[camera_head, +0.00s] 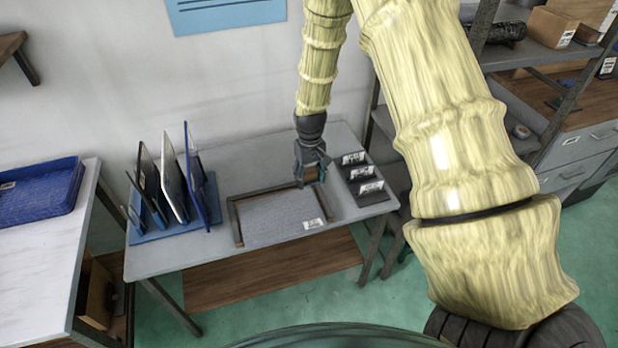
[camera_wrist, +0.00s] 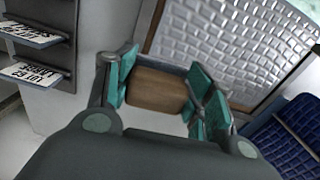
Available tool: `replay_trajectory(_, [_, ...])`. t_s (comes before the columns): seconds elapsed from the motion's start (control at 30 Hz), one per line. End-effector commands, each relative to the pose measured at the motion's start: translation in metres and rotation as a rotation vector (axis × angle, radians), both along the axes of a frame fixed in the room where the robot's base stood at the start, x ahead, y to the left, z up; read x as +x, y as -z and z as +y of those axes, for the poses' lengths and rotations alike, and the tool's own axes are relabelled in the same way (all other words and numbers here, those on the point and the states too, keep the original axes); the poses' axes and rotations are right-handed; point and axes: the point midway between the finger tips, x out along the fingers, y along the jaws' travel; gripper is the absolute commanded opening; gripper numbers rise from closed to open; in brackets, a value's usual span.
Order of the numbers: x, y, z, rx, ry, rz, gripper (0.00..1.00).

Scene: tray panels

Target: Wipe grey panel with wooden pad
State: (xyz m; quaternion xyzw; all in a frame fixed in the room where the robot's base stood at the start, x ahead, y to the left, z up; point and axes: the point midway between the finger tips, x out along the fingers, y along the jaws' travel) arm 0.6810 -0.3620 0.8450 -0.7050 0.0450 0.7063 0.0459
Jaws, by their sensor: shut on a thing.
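The grey panel (camera_head: 280,213) lies on the table in a shallow tray with a brown wooden rim. Its surface looks textured, and in the wrist view the panel (camera_wrist: 235,42) fills the upper right. My gripper (camera_head: 312,172) is over the table near the panel's far right corner. In the wrist view my gripper (camera_wrist: 162,88) has its teal fingers shut on both sides of the brown wooden pad (camera_wrist: 155,90). The pad is beside the panel's edge in that view; whether it touches the table or tray is unclear.
A blue rack (camera_head: 165,232) with several upright panels stands left of the tray. A dark stepped holder (camera_head: 362,182) with white labels stands right of it. A blue crate (camera_head: 40,190) sits on the left table. Shelving (camera_head: 545,60) is at right. Bare table lies around the tray.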

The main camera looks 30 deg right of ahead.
Motion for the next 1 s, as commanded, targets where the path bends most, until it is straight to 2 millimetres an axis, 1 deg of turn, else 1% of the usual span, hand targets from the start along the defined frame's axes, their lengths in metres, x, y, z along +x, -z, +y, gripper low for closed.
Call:
replay_trajectory(0.03, [0.000, -0.009, 0.000, 0.000, 0.000, -0.001, 0.31])
replay_trajectory(0.1, [0.000, -0.015, 0.000, 0.000, 0.000, -0.001, 0.31])
replay_trajectory(0.2, [0.000, -0.022, 0.000, 0.000, 0.000, -0.001, 0.31])
replay_trajectory(0.3, [0.000, -0.026, 0.000, 0.000, 0.000, -0.001, 0.31])
replay_trajectory(0.87, [0.000, -0.025, 0.001, 0.000, 0.000, -0.001, 0.31])
replay_trajectory(0.97, [-0.002, -0.024, 0.011, 0.000, -0.007, -0.001, 0.30])
replay_trajectory(1.0, [-0.004, -0.024, 0.019, 0.000, -0.013, -0.001, 0.30])
